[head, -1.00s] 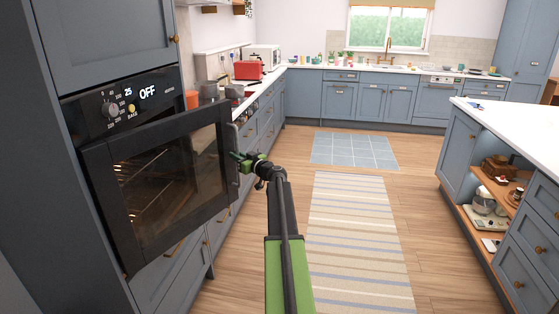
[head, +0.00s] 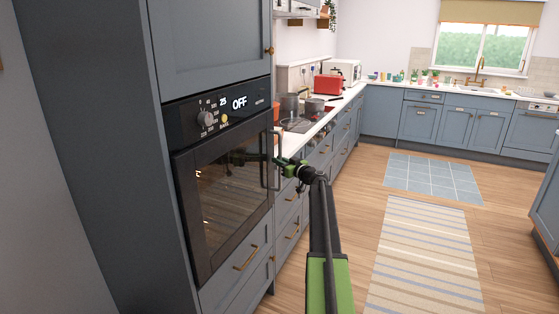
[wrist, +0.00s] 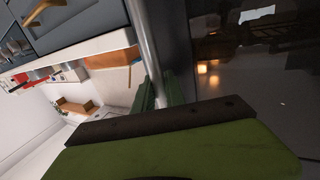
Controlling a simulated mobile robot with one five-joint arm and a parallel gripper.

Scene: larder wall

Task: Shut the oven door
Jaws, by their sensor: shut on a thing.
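The oven door (head: 222,190) is dark glass in a black frame. In the head view it now lies nearly in line with the oven front, below the control panel (head: 225,109) that reads OFF. I cannot tell if a thin gap is left. Its upright bar handle (head: 277,160) is on the right edge. My gripper (head: 279,162) is shut on this handle. In the wrist view the grey handle (wrist: 146,45) runs down between the green fingers (wrist: 160,92), and the dark door glass (wrist: 245,75) fills the right side. The fingertips are partly hidden.
Drawers (head: 246,256) sit below the oven. A counter with a hob, pans (head: 291,103) and a red toaster (head: 327,88) runs off to the right. The wooden floor with a striped rug (head: 425,255) and a blue mat (head: 432,177) is clear.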

